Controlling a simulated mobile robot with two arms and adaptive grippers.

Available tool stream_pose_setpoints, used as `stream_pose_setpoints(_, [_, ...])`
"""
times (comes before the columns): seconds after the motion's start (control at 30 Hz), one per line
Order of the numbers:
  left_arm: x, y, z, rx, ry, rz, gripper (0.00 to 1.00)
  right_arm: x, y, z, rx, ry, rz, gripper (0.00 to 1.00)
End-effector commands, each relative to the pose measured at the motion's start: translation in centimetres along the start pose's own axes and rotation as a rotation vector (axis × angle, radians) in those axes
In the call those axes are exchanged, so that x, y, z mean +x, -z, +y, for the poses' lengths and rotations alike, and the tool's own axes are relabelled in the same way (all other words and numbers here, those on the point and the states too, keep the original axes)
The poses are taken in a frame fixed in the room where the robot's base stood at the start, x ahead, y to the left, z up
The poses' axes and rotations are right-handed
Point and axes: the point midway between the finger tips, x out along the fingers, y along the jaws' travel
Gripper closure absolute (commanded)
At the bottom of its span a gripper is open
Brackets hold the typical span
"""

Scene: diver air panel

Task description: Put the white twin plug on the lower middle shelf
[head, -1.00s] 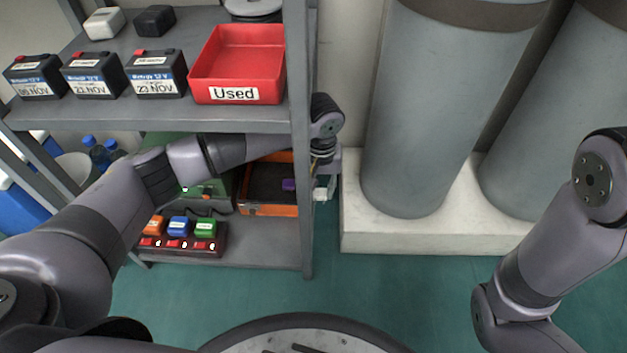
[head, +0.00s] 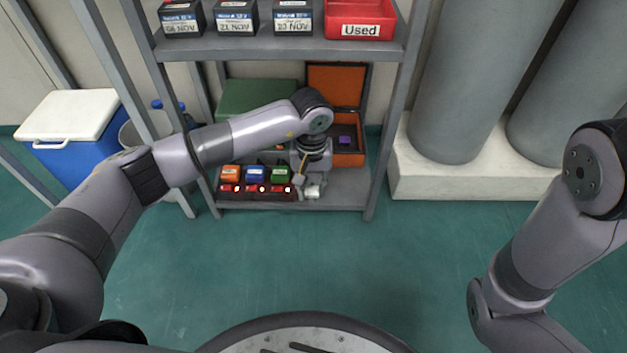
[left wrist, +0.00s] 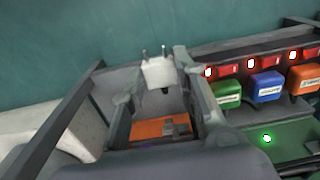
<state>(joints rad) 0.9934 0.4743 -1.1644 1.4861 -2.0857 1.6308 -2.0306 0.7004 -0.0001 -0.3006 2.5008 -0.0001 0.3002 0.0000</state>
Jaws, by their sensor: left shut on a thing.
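The white twin plug (left wrist: 158,72) is between the fingertips of my left gripper in the left wrist view, its two metal pins pointing up in the picture. My left gripper (left wrist: 160,78) is shut on it. I cannot tell whether the plug touches the shelf. My right gripper is out of view.
Behind are a green case (head: 258,97) and an open orange-lined box (head: 338,88). The upper shelf (head: 290,48) carries dated batteries and a red "Used" tray (head: 360,14). Bare shelf lies right of the gripper.

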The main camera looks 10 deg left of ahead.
Motion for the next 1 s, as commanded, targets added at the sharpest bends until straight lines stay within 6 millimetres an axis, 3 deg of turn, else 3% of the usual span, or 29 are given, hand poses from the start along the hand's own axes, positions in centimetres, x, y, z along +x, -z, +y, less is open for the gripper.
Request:
stream_pose_setpoints(0.37, [-5.8,-2.2,-3.0,0.083,0.002,0.006,0.94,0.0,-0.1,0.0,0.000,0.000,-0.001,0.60])
stream_pose_setpoints(0.77, [-14.9,-5.9,-7.6,0.217,0.001,0.007,0.94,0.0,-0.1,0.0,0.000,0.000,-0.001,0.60])
stream_pose_setpoints(1.0, [-15.3,-6.0,-7.8,0.219,0.004,0.004,0.94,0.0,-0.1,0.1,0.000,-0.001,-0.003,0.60])
